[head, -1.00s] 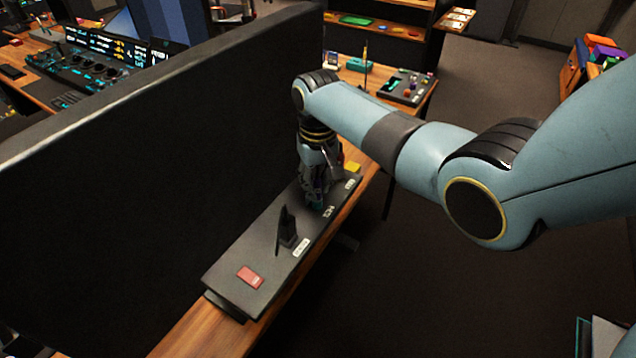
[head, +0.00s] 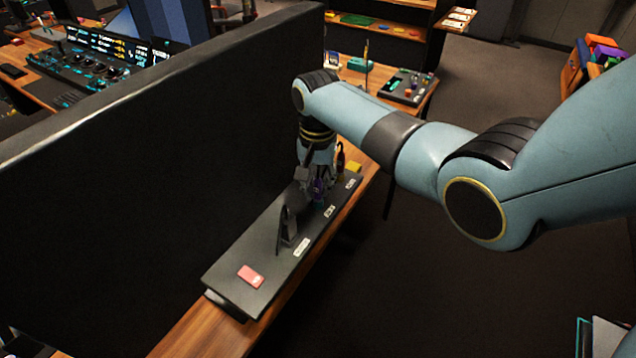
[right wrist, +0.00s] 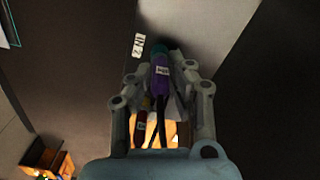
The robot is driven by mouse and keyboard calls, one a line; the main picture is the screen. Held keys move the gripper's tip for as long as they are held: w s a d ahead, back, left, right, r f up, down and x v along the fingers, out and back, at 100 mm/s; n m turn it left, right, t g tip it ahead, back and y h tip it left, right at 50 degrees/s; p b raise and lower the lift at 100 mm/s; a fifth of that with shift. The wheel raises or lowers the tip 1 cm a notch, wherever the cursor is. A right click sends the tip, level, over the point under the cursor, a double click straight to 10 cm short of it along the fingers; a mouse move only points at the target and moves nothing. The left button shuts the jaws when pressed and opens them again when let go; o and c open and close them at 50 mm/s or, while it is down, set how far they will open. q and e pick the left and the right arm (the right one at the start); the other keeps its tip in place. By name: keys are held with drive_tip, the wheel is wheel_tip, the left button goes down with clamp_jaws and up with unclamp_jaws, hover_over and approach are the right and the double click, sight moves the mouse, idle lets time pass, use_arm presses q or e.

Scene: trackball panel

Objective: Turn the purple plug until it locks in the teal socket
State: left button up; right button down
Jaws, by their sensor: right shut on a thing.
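The purple plug (right wrist: 161,78) has a white label and shows between the fingers of my right gripper (right wrist: 168,68) in the right wrist view. The gripper is shut on it. The plug's far end meets the teal socket (right wrist: 159,48), of which only a small part shows; I cannot tell whether it is locked. In the head view my right gripper (head: 319,185) points down at the dark panel (head: 226,282), with a bit of the purple plug (head: 318,189) visible between the fingers. My left gripper is not in view.
A black upright piece (head: 287,236) stands on the panel just nearer than the gripper. A large dark screen (head: 150,180) rises along the left.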

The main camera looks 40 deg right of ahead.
drive_tip(key=shift+s+f+m, duration=0.1)
drive_tip(key=shift+m, duration=0.3)
drive_tip(key=c, duration=1.2)
unclamp_jaws()
drive_tip(key=shift+o, duration=0.2)
